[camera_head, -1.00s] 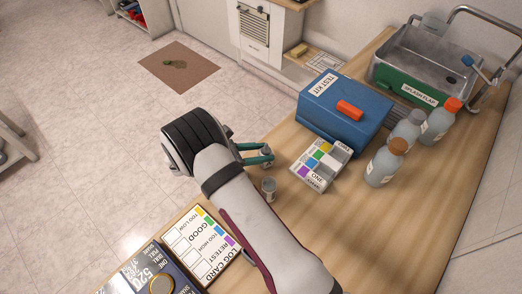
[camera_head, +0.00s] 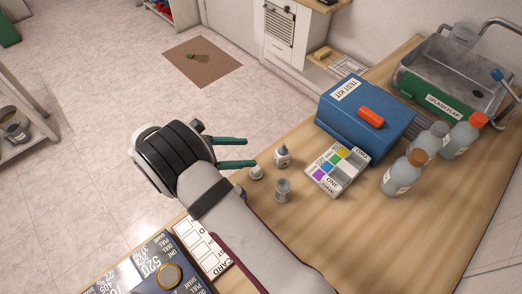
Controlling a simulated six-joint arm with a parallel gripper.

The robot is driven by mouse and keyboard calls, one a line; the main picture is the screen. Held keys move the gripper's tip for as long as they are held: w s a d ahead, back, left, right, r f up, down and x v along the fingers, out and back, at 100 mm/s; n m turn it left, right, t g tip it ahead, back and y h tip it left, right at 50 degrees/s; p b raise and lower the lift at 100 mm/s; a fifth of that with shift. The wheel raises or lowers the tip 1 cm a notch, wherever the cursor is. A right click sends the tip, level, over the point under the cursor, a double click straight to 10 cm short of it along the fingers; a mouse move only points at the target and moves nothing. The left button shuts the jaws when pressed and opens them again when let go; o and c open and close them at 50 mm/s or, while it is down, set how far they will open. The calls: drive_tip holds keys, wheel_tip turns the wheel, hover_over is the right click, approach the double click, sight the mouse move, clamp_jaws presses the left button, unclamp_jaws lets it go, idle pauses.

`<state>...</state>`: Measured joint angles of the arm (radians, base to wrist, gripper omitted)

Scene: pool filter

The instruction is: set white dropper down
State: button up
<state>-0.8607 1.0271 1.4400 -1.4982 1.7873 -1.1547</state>
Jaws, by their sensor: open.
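A small white dropper bottle (camera_head: 282,157) with a dark tip and a label stands upright on the wooden table, left of the colour chart. A second small white piece (camera_head: 256,173) with a pale top stands nearer my arm; I cannot tell whether it is a cap or another dropper. My gripper (camera_head: 249,152) is open and empty, its two green fingers spread apart. The fingers point right toward the dropper bottle, and their tips are left of it, apart from it. My wrist hides part of the table's left edge.
A clear cup (camera_head: 282,190) stands just below the dropper. The colour chart (camera_head: 338,171), blue test kit (camera_head: 366,118) and several bottles (camera_head: 404,173) stand to the right. A log card (camera_head: 204,248) and dark box (camera_head: 160,268) lie at lower left. Bare table lies at lower right.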

drive_tip(key=s+d+r+m+g+y, duration=0.5)
drive_tip(key=s+d+r+m+g, duration=0.2)
drive_tip(key=s+d+r+m, duration=0.5)
drive_tip(key=s+d+m+t+y, duration=0.1)
drive_tip(key=s+m+y, duration=0.7)
drive_tip(key=s+m, duration=0.5)
drive_tip(key=m, duration=0.3)
drive_tip(key=shift+s+d+r+t+y, duration=0.25)
drive_tip(key=shift+s+r+t+y, duration=0.05)
drive_tip(key=shift+s+t, duration=0.1)
